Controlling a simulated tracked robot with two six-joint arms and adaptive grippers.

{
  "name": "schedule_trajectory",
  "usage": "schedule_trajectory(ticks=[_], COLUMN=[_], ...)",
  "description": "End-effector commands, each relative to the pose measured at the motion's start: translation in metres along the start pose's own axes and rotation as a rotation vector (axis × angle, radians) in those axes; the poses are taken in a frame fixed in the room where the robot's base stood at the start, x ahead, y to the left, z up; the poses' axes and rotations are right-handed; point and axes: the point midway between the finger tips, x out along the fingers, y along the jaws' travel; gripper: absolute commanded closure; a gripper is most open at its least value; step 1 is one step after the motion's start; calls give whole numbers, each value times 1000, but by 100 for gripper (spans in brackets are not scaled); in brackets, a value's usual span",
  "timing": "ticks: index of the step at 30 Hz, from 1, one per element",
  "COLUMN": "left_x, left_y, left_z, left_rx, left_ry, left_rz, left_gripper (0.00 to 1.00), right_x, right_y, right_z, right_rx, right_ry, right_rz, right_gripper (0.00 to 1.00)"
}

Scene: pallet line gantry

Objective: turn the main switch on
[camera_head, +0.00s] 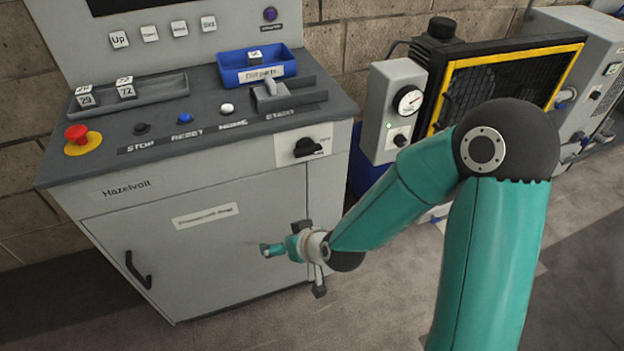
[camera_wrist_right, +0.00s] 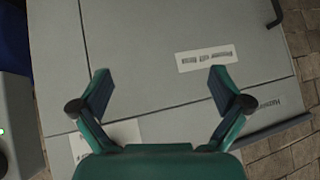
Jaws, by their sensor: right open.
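The main switch (camera_head: 305,147) is a black rotary knob on a pale plate, at the upper right of the grey cabinet's front in the head view. Its handle lies roughly sideways. The small marking beside it is too blurred to read. My right gripper (camera_head: 285,248) is in front of the cabinet door, below the switch and apart from it. In the right wrist view my right gripper (camera_wrist_right: 162,83) has its fingers spread with nothing between them. A pale plate (camera_wrist_right: 118,132) shows partly behind the gripper there; the knob is hidden. My left gripper is out of view.
The cabinet (camera_head: 215,255) has a black door handle (camera_head: 138,270). A yellow-framed unit with a gauge (camera_head: 409,100) stands right.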

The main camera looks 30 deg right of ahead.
Motion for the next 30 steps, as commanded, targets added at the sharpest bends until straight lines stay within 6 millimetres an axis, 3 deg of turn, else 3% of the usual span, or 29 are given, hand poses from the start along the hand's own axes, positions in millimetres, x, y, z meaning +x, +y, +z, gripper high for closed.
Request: schedule_trajectory(ticks=[1,6,12,15,22,30], left_x=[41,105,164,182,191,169], left_y=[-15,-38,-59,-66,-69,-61], left_z=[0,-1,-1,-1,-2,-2], left_rx=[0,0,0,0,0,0], left_ry=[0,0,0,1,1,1], left_rz=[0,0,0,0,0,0], left_gripper=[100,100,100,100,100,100], right_x=[11,-13,-60,-81,-105,-94], right_y=[13,42,70,78,87,90], right_z=[-2,-38,-55,-58,-64,-82], right_rx=[-15,-65,-102,-110,-118,-120], right_ry=[92,370,640,727,810,809], right_rz=[18,90,179,213,252,256], right_gripper=[0,0,0,0,0,0])
